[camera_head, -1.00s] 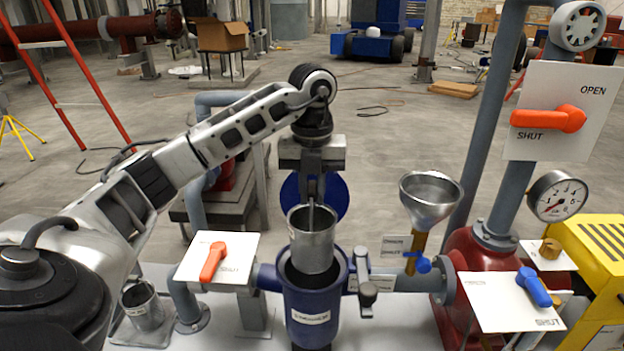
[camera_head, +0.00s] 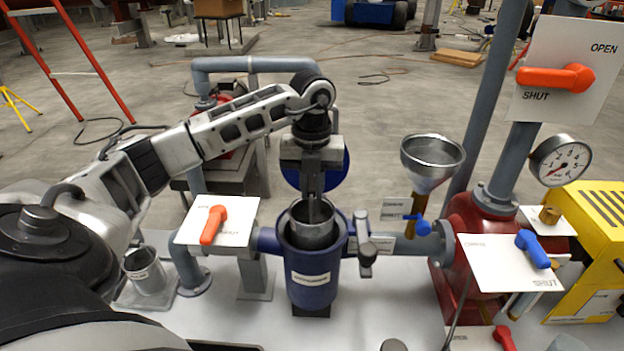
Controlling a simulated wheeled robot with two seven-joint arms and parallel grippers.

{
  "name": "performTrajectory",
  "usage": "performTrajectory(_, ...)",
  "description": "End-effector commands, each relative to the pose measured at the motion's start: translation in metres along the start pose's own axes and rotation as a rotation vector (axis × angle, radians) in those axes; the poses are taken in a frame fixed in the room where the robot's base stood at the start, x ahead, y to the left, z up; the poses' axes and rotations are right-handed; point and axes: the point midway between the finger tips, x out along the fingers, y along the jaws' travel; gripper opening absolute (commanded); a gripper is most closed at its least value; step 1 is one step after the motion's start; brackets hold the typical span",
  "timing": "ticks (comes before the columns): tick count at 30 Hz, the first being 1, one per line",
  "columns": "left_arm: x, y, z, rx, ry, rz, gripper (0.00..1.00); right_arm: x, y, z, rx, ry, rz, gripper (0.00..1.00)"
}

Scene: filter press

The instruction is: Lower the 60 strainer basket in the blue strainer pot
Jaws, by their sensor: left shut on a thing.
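The strainer basket (camera_head: 312,234) is a grey metal cup. It sits mostly inside the mouth of the blue strainer pot (camera_head: 312,276), with its rim and upper wall showing near the pot's rim. My left gripper (camera_head: 313,208) points straight down over the pot and is shut on the basket's upright handle. The lower part of the basket is hidden by the pot wall, so I cannot tell whether it touches the bottom. The pot's round blue lid (camera_head: 336,172) stands open behind my gripper. My right gripper is not in view.
An orange-handled valve plate (camera_head: 216,222) stands left of the pot. A second metal cup (camera_head: 146,272) sits in a tray at lower left. A funnel (camera_head: 432,160), a pressure gauge (camera_head: 560,161) and a blue-handled valve plate (camera_head: 508,262) are on the right.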

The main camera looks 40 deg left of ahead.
Motion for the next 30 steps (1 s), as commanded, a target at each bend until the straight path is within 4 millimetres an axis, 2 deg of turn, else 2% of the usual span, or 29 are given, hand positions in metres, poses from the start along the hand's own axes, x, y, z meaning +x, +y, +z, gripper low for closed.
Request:
performTrajectory(3, 0.014, 0.0, 0.0, 0.0, 0.0, -0.001, 0.0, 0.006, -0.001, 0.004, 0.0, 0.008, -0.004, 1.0)
performTrajectory(30, 0.085, 0.0, 0.0, 0.0, 0.001, 0.0, 0.0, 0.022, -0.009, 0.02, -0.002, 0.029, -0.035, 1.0)
